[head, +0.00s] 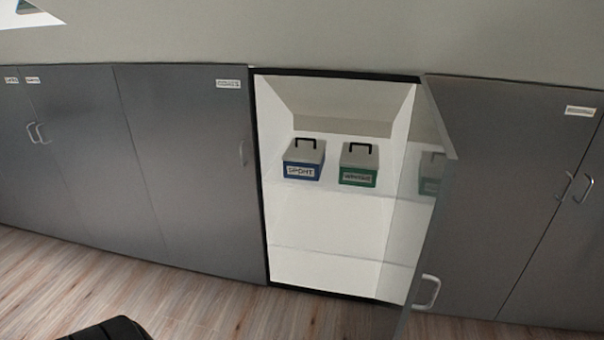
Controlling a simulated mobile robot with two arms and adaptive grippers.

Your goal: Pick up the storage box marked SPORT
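The storage box marked SPORT (301,161) is blue with a light grey lid and a black handle on top. It stands upright on the white shelf inside the open cabinet, on the left. A green box (359,165) with the same kind of lid and handle stands to its right, with a small gap between them; its label is too small to read surely. Neither of my grippers shows in the head view.
The cabinet (325,226) has a white interior. Its door (428,230) stands open on the right side, with a handle low down. Closed grey cabinets (180,165) line the wall on both sides. The wooden floor (215,307) in front looks clear, apart from a black object (108,330) at the bottom edge.

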